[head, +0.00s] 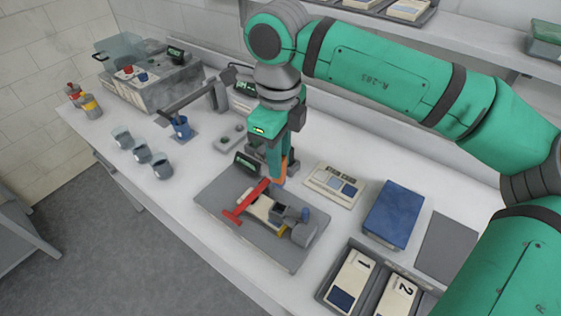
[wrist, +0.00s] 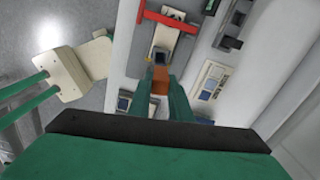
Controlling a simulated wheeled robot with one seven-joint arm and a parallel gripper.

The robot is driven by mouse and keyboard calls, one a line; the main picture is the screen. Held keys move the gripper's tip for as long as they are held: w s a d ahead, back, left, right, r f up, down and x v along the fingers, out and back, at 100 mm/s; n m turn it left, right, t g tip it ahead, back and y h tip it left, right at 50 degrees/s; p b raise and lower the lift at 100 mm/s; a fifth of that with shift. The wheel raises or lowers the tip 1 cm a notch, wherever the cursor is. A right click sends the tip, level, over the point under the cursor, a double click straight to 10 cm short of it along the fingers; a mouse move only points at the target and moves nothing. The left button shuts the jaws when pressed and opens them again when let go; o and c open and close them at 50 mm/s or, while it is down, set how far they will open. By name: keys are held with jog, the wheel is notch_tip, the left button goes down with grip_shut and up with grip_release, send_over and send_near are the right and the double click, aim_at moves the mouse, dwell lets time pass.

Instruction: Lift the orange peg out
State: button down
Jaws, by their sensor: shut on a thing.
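The orange peg (head: 283,168) is between the fingers of my gripper (head: 274,172) in the head view. It also shows as an orange block (wrist: 160,82) between the green fingertips (wrist: 164,88) in the wrist view. My gripper is shut on it, above the back part of a grey board (head: 225,192). The board bears a cream piece (head: 262,208) with a red bar (head: 246,203) and a dark grey block (head: 287,212). Whether the peg's lower end is clear of the fixture cannot be told.
A cream device (head: 333,186) and a blue box (head: 394,212) stand right of the board. A tray with numbered boxes (head: 350,276) is at the front right.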

jog(key=shift+r, duration=1.55)
